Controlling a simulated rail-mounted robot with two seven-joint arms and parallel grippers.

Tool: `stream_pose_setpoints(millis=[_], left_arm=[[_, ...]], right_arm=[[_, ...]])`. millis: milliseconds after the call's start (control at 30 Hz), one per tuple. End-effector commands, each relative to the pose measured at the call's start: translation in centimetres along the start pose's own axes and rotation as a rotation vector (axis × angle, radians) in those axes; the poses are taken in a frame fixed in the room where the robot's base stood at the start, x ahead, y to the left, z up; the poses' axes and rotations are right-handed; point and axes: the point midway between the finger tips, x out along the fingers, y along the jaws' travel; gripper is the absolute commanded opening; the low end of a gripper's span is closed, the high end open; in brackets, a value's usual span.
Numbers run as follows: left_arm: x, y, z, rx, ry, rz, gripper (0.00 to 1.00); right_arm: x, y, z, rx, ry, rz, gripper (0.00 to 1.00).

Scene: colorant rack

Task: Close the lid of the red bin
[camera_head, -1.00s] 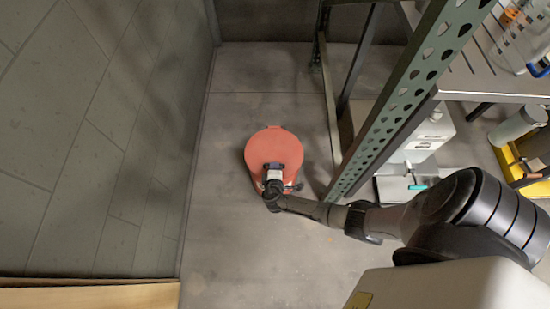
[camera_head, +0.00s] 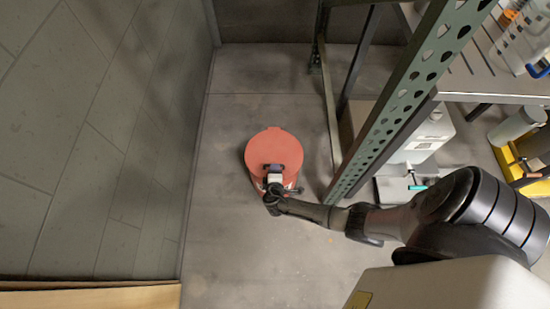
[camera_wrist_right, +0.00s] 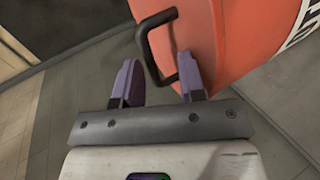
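The red bin (camera_head: 259,183) stands on the floor, with its round red lid (camera_head: 272,146) lying over its top. I cannot tell from above whether the lid is fully shut. My right gripper (camera_head: 273,168) is at the lid's near side and hides part of it. In the right wrist view, my right gripper (camera_wrist_right: 160,78) is open, its two purple fingers spread. A black handle (camera_wrist_right: 143,45) on the red surface reaches down between the fingers, close to the right one. The fingers do not look closed on it. My left gripper is not in view.
A green perforated rack post (camera_head: 400,95) and metal shelves (camera_head: 480,85) stand right of the bin. A grey wall (camera_head: 100,140) is on the left. A white container (camera_head: 425,135) is by the rack. Floor (camera_head: 230,245) is clear left of and in front of the bin.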

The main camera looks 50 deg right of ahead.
Motion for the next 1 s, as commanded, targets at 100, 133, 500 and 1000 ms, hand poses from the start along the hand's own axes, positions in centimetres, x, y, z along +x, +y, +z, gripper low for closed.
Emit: stream_pose_setpoints(millis=[100, 133, 500, 1000], left_arm=[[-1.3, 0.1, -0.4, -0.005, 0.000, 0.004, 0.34], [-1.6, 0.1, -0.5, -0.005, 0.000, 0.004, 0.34], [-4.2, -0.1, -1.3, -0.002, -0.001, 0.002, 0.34], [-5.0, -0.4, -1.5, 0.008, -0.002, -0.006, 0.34]], right_arm=[[-2.2, 0.4, 0.0, 0.001, 0.002, -0.003, 0.37], [-2.8, 0.4, 0.0, 0.001, 0.001, -0.003, 0.37], [-9.7, 0.3, 0.0, 0.000, 0.001, -0.002, 0.37], [-12.8, 0.1, 0.0, 0.000, 0.000, 0.000, 0.37]])
